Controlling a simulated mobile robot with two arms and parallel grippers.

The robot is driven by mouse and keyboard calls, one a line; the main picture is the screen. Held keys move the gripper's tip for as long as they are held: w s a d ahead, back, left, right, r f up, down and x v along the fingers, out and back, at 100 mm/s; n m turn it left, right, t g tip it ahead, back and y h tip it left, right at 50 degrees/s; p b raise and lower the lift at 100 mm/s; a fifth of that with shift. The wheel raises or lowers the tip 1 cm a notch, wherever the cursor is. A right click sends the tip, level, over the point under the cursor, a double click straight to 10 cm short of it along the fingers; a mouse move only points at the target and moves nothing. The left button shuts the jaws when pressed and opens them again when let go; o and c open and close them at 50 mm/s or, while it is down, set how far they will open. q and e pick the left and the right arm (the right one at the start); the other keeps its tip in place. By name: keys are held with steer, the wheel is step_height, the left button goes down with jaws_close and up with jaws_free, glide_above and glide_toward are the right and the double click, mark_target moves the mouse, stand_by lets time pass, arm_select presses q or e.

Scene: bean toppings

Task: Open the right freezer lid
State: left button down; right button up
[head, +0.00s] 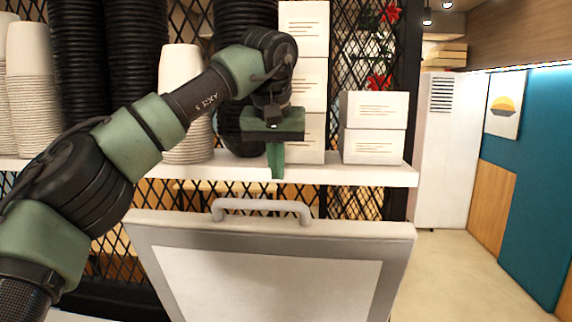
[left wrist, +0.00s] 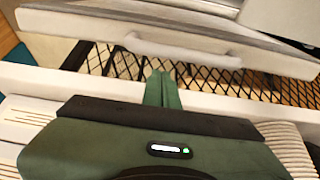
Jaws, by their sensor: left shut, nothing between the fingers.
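The freezer lid (head: 270,232) stands raised and tilted in the lower middle of the head view, with a pale inset panel facing me. Its grey handle (head: 262,207) is at the top edge; the handle (left wrist: 180,50) also shows in the left wrist view. My left gripper (head: 276,175) points down with its green fingers together and empty. It is above the handle in the head view and looks apart from it. The fingers (left wrist: 162,75) also show shut in the left wrist view. My right gripper is not in view.
A white shelf (head: 330,175) runs behind the lid, with white boxes (head: 374,145), stacked white cups (head: 186,128) and dark cup stacks on it. A black mesh (head: 340,205) stands behind. Open floor (head: 465,270) lies to the right.

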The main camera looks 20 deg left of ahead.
arm_select(q)
steer(key=p, duration=0.2)
glide_above(282, 222)
step_height(282, 222, down, 6)
steer(key=shift+r, duration=0.25)
steer(key=shift+w+f, duration=0.1)
steer(key=shift+f, duration=0.4)
steer(key=shift+a, duration=0.1)
